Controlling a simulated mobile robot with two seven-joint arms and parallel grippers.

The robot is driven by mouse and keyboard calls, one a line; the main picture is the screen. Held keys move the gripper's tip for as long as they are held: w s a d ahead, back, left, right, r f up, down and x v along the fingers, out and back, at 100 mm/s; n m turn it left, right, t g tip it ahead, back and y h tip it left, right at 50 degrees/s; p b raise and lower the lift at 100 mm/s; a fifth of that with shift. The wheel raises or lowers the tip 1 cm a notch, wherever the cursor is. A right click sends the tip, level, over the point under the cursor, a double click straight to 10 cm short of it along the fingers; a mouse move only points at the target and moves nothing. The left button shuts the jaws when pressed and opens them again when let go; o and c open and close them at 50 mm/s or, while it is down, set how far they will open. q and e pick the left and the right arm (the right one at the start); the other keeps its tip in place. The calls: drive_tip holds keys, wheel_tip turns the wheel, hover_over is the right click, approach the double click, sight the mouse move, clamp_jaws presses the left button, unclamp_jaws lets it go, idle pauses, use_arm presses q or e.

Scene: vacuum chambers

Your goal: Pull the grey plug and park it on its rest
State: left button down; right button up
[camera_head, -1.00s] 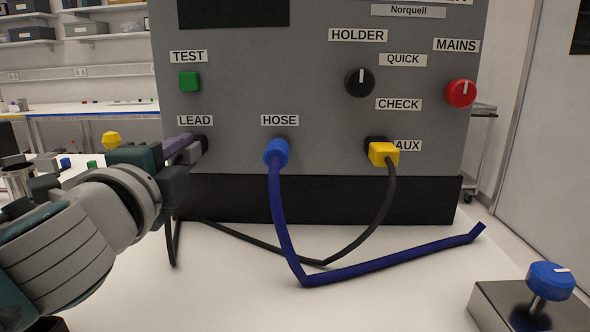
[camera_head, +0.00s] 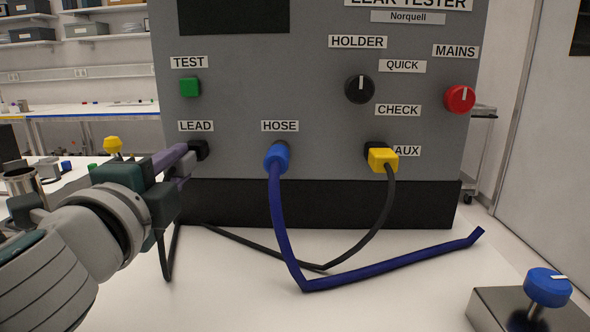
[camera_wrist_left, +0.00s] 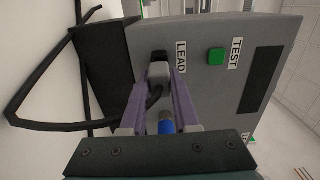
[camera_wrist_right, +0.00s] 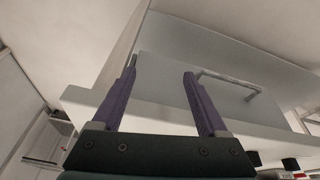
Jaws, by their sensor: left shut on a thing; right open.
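The grey plug (camera_wrist_left: 158,74) is between the purple fingers of my left gripper (camera_head: 183,154), which is shut on it in front of the tester's LEAD position. In the head view the plug (camera_head: 184,166) is partly hidden by the fingers. The black LEAD socket (camera_head: 200,150) shows just right of the fingertips, and the plug appears drawn back from it. A black cable (camera_wrist_left: 40,125) loops down from the plug. My right gripper (camera_wrist_right: 159,75) is open and empty, seen only in its own wrist view. I cannot make out the plug's rest for certain.
The grey tester (camera_head: 325,80) stands on the white table (camera_head: 400,300). A blue hose (camera_head: 281,220) and a yellow AUX plug (camera_head: 382,159) with its black cable are on its front. A metal box with a blue knob (camera_head: 547,287) is at the front right.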

sight(173, 168)
use_arm(q)
drive_tip(key=shift+s+a+p, duration=0.1)
drive_tip(key=shift+s+p, duration=0.3)
drive_tip(key=shift+s, duration=1.45)
idle(0.6)
